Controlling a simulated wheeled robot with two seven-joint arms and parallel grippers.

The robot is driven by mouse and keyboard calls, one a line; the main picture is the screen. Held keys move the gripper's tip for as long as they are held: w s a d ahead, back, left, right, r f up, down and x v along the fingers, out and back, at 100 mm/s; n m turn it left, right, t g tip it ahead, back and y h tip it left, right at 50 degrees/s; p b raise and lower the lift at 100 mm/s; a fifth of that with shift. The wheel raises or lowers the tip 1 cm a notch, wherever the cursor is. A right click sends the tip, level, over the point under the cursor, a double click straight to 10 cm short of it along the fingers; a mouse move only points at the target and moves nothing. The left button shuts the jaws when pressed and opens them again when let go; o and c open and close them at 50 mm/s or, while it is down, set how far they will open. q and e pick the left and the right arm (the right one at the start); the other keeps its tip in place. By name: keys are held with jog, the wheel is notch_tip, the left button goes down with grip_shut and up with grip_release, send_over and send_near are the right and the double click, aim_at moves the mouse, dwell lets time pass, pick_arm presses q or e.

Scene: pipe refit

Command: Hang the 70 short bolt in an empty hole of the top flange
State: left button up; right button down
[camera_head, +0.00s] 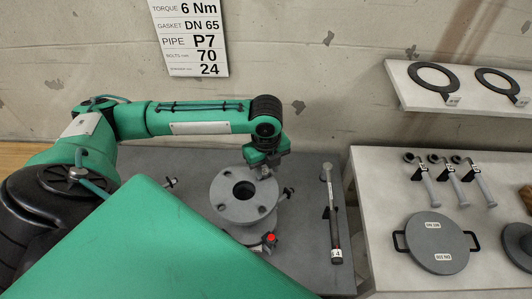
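The grey top flange (233,210), a round ring with a central bore and bolt holes, sits on a pipe stand on the dark table. My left gripper (266,172) points down at the flange's back right edge, over or touching the rim. Its fingers are small and dark, so whether they are open or shut cannot be told. Any bolt between them cannot be made out. The gripper hides part of that edge. Small dark bolt-like parts show left (172,183) and right (288,193) of the flange. My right gripper is not in view.
Gaskets (433,78) lie on a shelf. A sign (190,38) reads 70.

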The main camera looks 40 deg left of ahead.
pick_arm(q)
jog(key=shift+s+f, duration=0.4)
jog(key=shift+f, duration=0.2)
jog(key=shift+s, duration=0.1)
jog(key=shift+s+a, duration=0.1)
jog(key=shift+c, duration=1.2)
jog(key=shift+o, duration=0.2)
jog(key=shift+r, duration=0.1)
jog(key=shift+r+p, duration=0.25)
jog(key=shift+p, duration=0.25)
jog(key=o, duration=0.4)
jog(key=shift+r, duration=0.15)
jog(key=shift+a+r+p, duration=0.15)
jog(key=shift+r+p, duration=0.1)
jog(key=shift+p, duration=0.25)
jog(key=shift+w+r, duration=0.2)
jog(key=shift+w, duration=0.05)
